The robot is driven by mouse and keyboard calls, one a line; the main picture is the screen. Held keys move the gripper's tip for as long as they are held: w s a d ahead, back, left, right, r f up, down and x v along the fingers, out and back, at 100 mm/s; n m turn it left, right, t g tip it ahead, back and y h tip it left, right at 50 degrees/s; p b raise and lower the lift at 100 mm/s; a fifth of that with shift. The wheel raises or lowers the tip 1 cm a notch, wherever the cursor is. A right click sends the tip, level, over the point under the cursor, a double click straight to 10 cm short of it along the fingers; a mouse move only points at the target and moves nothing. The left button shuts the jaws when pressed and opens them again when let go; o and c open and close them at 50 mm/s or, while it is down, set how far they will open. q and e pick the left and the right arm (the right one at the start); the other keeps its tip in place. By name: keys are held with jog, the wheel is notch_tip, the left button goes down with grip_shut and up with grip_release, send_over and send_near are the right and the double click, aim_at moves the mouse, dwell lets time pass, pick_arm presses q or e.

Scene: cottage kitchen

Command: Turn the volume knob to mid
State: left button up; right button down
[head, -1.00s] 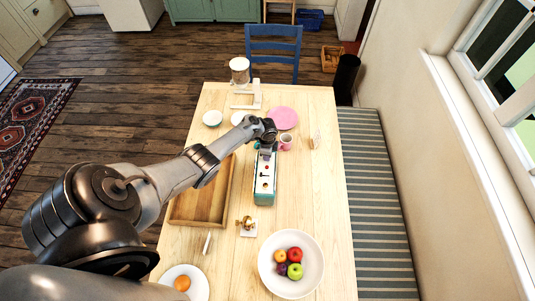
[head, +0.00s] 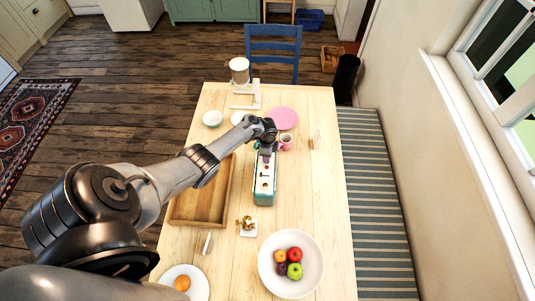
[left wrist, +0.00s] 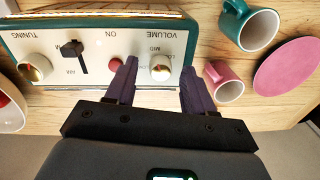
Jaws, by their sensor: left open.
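A teal radio (head: 264,198) with a cream control panel stands on the table, partly covered by my left gripper (head: 266,153) in the head view. In the left wrist view the panel appears upside down. The volume knob (left wrist: 160,68), cream with a gold cap, lies near the panel's right end. My left gripper (left wrist: 158,75) is open, its dark purple fingers on either side of the volume knob. I cannot tell whether they touch it. The red ON button (left wrist: 115,65) is close to one finger. The black AM/FM slider (left wrist: 73,50) and tuning knob (left wrist: 34,67) are farther left. My right gripper is not in view.
A pink mug (left wrist: 224,82), green mug (left wrist: 249,29) and pink plate (left wrist: 287,67) stand just beyond the radio's volume end. A wooden tray (head: 230,195) lies left of the radio. A fruit bowl (head: 266,280) and a small gold object (head: 247,222) are nearer.

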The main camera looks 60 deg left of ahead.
pick_arm(q)
notch_tip(320, 180, up, 10)
jog(key=p, duration=0.3)
jog(key=shift+s+d+r, duration=0.2)
jog(key=shift+r, duration=0.05)
